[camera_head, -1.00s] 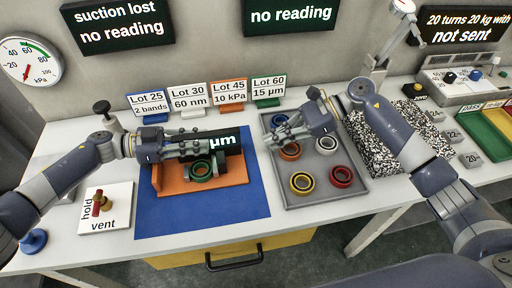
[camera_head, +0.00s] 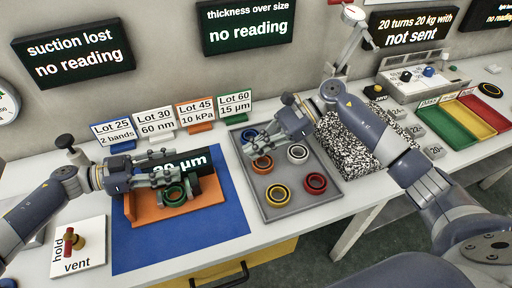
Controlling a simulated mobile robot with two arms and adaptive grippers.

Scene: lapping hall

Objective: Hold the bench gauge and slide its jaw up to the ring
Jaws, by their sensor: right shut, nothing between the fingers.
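The bench gauge has an orange base (camera_head: 206,194) and a black display (camera_head: 197,162) reading µm, its first digits partly covered. A green ring (camera_head: 173,195) sits at the gauge's front, beside small grey parts. My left gripper (camera_head: 170,167) reaches over the gauge from the left, its fingers apart, one above the other, at the display. Whether they press on the gauge is unclear, and the sliding jaw is hard to pick out. My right gripper (camera_head: 255,143) is shut and empty above the grey tray's (camera_head: 291,187) far left part, apart from the gauge.
The tray holds orange (camera_head: 262,163), white (camera_head: 297,153), yellow (camera_head: 278,193) and red (camera_head: 315,183) rings. A blue mat (camera_head: 140,252) lies under the gauge. Lot cards (camera_head: 155,123) stand behind. A hold/vent plate (camera_head: 90,258) lies front left. A speckled block (camera_head: 358,150) stands right of the tray.

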